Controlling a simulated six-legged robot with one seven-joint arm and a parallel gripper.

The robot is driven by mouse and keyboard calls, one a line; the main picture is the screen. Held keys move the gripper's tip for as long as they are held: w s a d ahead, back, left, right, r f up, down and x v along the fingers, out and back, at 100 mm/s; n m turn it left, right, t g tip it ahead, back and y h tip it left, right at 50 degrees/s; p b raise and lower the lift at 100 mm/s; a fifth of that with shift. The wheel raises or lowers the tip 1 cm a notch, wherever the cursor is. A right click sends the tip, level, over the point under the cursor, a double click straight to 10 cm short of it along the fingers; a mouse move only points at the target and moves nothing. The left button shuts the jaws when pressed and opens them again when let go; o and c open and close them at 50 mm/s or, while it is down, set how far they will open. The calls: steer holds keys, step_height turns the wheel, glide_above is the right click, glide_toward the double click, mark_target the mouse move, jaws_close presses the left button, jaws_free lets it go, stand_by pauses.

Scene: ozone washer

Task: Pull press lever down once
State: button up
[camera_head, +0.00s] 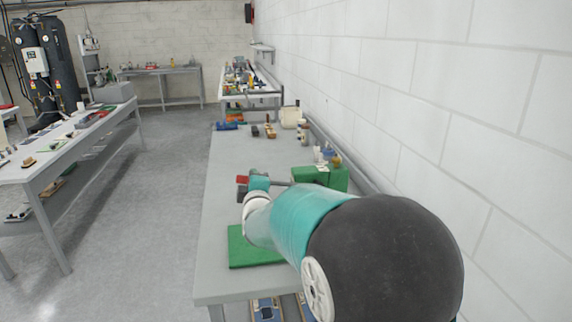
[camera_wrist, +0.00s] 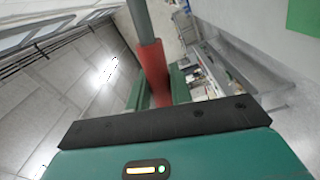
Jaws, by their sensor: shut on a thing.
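The press lever shows in the wrist view as a straight rod (camera_wrist: 143,22) ending in a red grip (camera_wrist: 154,70). In the head view its grey bar (camera_head: 281,184) runs roughly level from the green press body (camera_head: 322,176) leftward to my gripper (camera_head: 243,189). A bit of the red grip (camera_head: 242,180) shows at the gripper's dark jaws. My gripper is shut on this grip. In the wrist view the black jaw bar (camera_wrist: 165,119) hides the grip's lower end, so the exact finger contact is hidden. My teal arm covers part of the bench in front of the press.
A green plate (camera_head: 238,250) lies on the grey bench (camera_head: 222,275). Small bottles and boxes stand farther back, including a cream container (camera_head: 291,117). A white block wall (camera_head: 450,90) runs close along the right. A floor aisle (camera_head: 160,200) is clear to the left.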

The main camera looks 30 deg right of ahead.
steer(key=shift+f, duration=0.1)
steer(key=shift+a+f+n, duration=0.1)
steer(key=shift+f+n, duration=0.7)
steer(key=shift+f, duration=0.5)
steer(key=shift+f+n, duration=0.8)
steer(key=shift+f, duration=0.5)
steer(key=shift+f+n, duration=0.3)
steer(key=shift+f, duration=0.25)
